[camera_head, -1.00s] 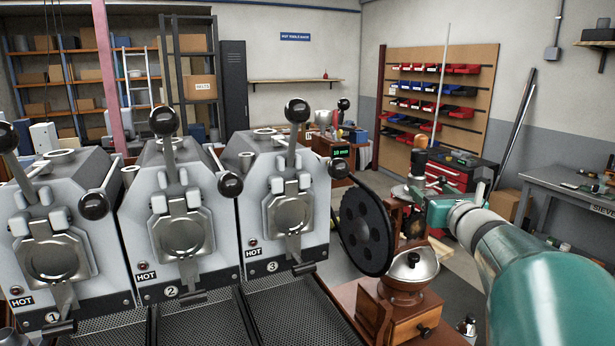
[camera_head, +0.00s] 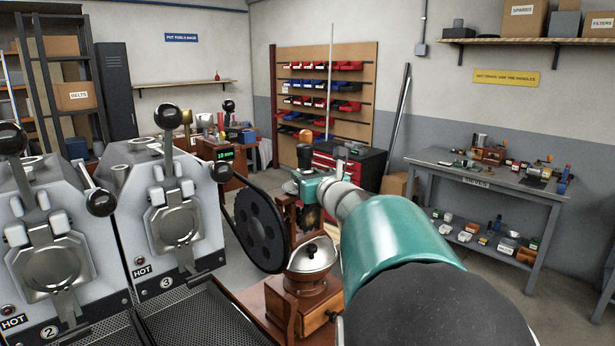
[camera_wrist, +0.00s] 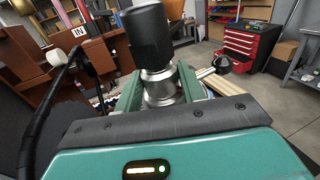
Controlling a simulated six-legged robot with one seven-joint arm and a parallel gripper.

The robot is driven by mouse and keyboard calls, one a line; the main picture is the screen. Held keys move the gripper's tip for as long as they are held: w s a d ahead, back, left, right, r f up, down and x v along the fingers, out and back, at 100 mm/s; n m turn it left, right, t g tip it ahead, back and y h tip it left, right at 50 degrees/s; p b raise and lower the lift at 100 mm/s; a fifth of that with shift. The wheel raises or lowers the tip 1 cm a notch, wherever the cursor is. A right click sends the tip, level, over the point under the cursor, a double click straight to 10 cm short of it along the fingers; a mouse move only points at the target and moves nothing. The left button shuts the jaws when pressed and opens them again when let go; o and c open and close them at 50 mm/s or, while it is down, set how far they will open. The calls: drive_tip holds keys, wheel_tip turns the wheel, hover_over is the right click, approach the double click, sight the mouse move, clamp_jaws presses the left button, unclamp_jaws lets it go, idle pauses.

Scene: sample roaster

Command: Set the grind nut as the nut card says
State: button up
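The wooden grinder (camera_head: 288,311) stands in front of me, right of roaster 3. It has a large black wheel (camera_head: 260,228) on its left and a silver domed bowl (camera_head: 312,255). My gripper (camera_head: 318,187) is just above and behind the bowl. In the wrist view its teal fingers (camera_wrist: 160,92) close on both sides of the silver collar of a black-topped piece (camera_wrist: 149,38), which stands upright. My arm covers part of the grinder's right side. I cannot make out the grind nut or the nut card.
The hot roaster units (camera_head: 175,222) fill the left. A red tool chest (camera_head: 340,165) stands beyond the gripper. A grey bench (camera_head: 480,183) with small parts is at the right.

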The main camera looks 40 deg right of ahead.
drive_tip(key=shift+d+y, duration=0.1)
drive_tip(key=shift+y, duration=0.2)
drive_tip(key=n+y, duration=0.1)
drive_tip(key=y, duration=0.1)
drive_tip(key=n+y, duration=0.2)
drive_tip(key=y, duration=0.1)
drive_tip(key=n+y, duration=0.2)
drive_tip(key=shift+d+f+y, duration=0.1)
drive_tip(key=shift+d+y, duration=0.3)
drive_tip(key=shift+d+n+g+y, duration=0.15)
drive_tip(key=shift+n+g+y, duration=0.65)
drive_tip(key=shift+n+y, duration=1.4)
drive_tip(key=shift+y, duration=0.6)
drive_tip(key=o, duration=1)
drive_tip(key=shift+c, duration=0.2)
drive_tip(key=v, duration=1.3)
drive_tip(key=shift+s+d+r, duration=0.2)
drive_tip(key=shift+s, duration=0.15)
